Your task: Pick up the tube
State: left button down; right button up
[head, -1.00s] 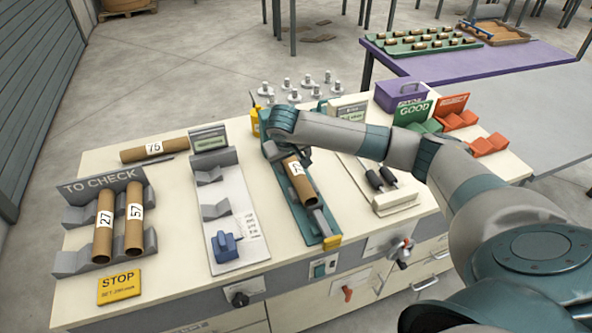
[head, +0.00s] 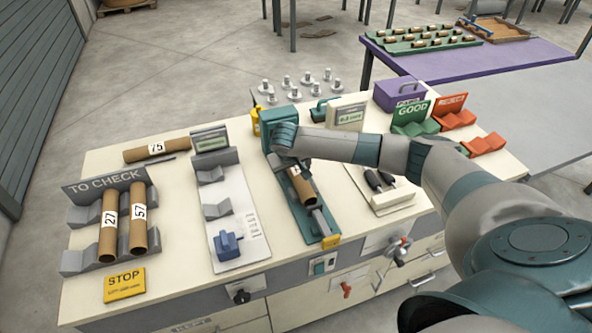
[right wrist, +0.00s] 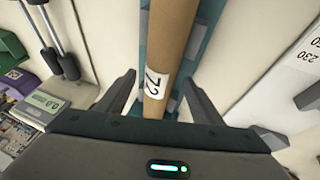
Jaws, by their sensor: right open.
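A brown cardboard tube with a white label (head: 303,190) lies lengthwise in the teal fixture (head: 328,229) at the middle of the bench. The label reads 72 in the right wrist view, where the tube (right wrist: 171,35) runs up the picture. My right gripper (head: 291,164) is over the rear part of this tube and partly hides it. In the right wrist view the open fingers of my right gripper (right wrist: 161,76) stand on either side of the tube, with gaps to both. Whether they reach down to its sides I cannot tell. My left gripper is not in view.
Tubes 27 (head: 108,226) and 57 (head: 139,220) stand in the TO CHECK rack. Tube 75 (head: 157,149) lies at the bench's back left. A gauge stand (head: 231,213) is left of the fixture, a plate with black handles (head: 398,199) right. GOOD (head: 416,118) and red (head: 482,143) racks stand further right.

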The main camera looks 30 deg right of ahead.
aim_at(297, 173)
jog(key=shift+w+d+f, duration=0.15)
jog(key=shift+d+f, duration=0.05)
jog(key=shift+f, duration=0.3)
jog(key=c, duration=1.2)
jog(key=shift+a+r+b, duration=0.1)
jog(key=shift+r+b, duration=0.1)
jog(key=shift+b, duration=0.35)
notch_tip(297, 173, up, 6)
jog(key=b, duration=0.3)
jog(key=shift+f, duration=0.1)
jog(key=shift+s+a+r, duration=0.1)
jog(key=shift+s+r, duration=0.15)
jog(key=shift+s, duration=0.45)
jog(key=s+a+b, duration=0.1)
jog(key=s, duration=0.5)
jog(key=s+a+b, duration=0.2)
jog(key=s, duration=0.4)
jog(key=s+a+b, duration=0.1)
jog(key=s+b, duration=0.1)
jog(key=s, duration=0.4)
jog(key=shift+a+r, duration=0.15)
